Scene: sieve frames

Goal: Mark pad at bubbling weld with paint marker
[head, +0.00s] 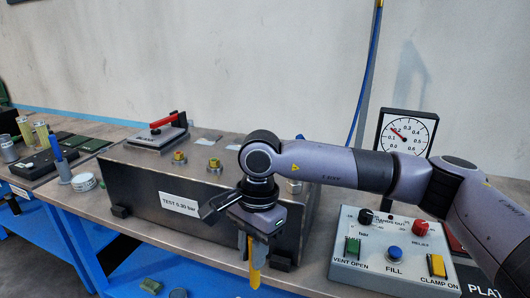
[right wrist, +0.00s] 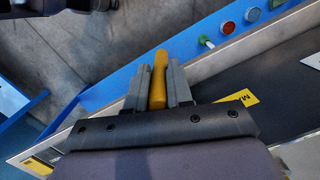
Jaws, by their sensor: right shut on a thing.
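My right gripper (head: 249,250) is shut on a yellow paint marker (head: 255,268), which points down in front of the steel box. In the right wrist view the yellow marker (right wrist: 158,78) sits between the two grey fingers of the gripper (right wrist: 157,88). The grey steel box (head: 150,185) stands on the bench with a white "TEST 0.20 bar" label (head: 180,204). Dark blocks sit at its lower corners, such as the left one (head: 122,210). My arm hides part of the box's right side. I cannot make out bubbles or a weld. My left gripper is not in view.
A control box (head: 385,225) with coloured buttons and a dial gauge (head: 405,133) stand at right. A red-handled clamp (head: 163,122) and brass fittings (head: 179,158) are on the box top. A blue marker-like tool (head: 60,160) and a round tin (head: 84,182) are at left.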

